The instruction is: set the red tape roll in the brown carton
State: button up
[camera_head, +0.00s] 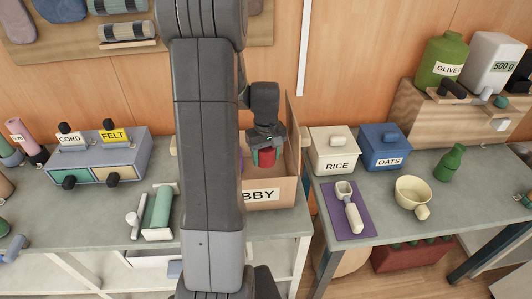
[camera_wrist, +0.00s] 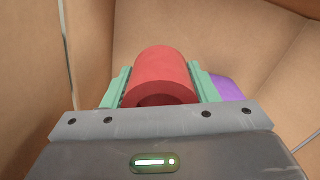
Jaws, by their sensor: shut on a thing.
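The red tape roll (camera_head: 265,157) is held in my gripper (camera_head: 264,150), inside the opening of the brown carton (camera_head: 284,190). In the wrist view the red roll (camera_wrist: 162,72) sits between the two green fingers of my gripper (camera_wrist: 160,85), which touch its sides. Tan carton walls (camera_wrist: 215,35) surround it there. A purple thing (camera_wrist: 228,88) lies in the carton to the right of the roll. Whether the roll touches the carton floor, I cannot tell. My arm hides the carton's left part in the head view.
A white RICE box (camera_head: 334,153) and a blue OATS box (camera_head: 384,150) stand right of the carton. A scoop (camera_head: 351,212) lies on a purple mat (camera_head: 336,222). A drawer unit (camera_head: 100,158) and a green roll (camera_head: 158,213) are on the left.

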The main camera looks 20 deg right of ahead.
jog(key=shift+f+b, duration=2.15)
jog(key=shift+f, duration=1.15)
jog(key=shift+f+b, duration=0.4)
jog(key=shift+f, duration=0.1)
jog(key=o, duration=1.3)
notch_tip(320, 180, up, 14)
jog(key=shift+f, duration=0.1)
